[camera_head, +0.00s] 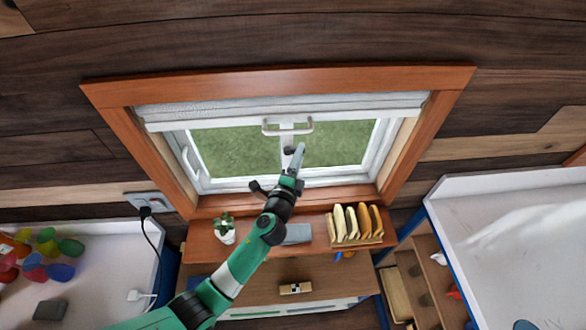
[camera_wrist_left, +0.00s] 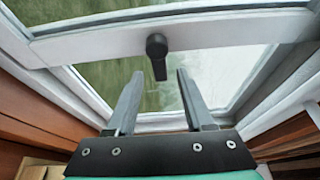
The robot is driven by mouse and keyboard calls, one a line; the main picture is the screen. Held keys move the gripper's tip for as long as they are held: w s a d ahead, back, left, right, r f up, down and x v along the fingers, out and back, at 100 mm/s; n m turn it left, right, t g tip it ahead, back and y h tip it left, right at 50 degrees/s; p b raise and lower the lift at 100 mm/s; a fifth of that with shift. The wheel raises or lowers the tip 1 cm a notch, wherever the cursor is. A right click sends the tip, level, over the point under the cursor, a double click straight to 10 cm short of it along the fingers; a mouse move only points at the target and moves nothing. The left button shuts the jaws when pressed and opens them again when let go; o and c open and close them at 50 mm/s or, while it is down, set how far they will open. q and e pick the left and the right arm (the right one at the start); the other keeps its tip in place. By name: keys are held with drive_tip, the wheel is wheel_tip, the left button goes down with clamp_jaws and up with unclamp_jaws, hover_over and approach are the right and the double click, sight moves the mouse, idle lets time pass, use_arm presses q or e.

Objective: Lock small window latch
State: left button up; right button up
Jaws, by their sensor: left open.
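The small window latch (camera_wrist_left: 157,55) is a dark lever with a round hub on the white sash bar (camera_wrist_left: 95,45). In the left wrist view its lever points down, slightly tilted to the right. In the head view the latch (camera_head: 288,150) is a small dark spot by the window's middle. My left gripper (camera_head: 298,155) reaches up to the window in front of it. In the left wrist view the left gripper (camera_wrist_left: 156,85) is open and empty. The lever's tip is between the two fingertips in the picture; contact cannot be told. My right gripper is not in view.
A wooden frame (camera_head: 290,80) surrounds the window, with a blind and white handle (camera_head: 287,130) above the latch. Below are a potted plant (camera_head: 224,228), a grey item (camera_head: 297,234) and a rack of pale upright pieces (camera_head: 357,224). Counters stand at both sides.

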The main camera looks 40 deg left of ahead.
use_arm(q)
drive_tip(key=v, duration=0.9)
drive_tip(key=shift+s, duration=0.15)
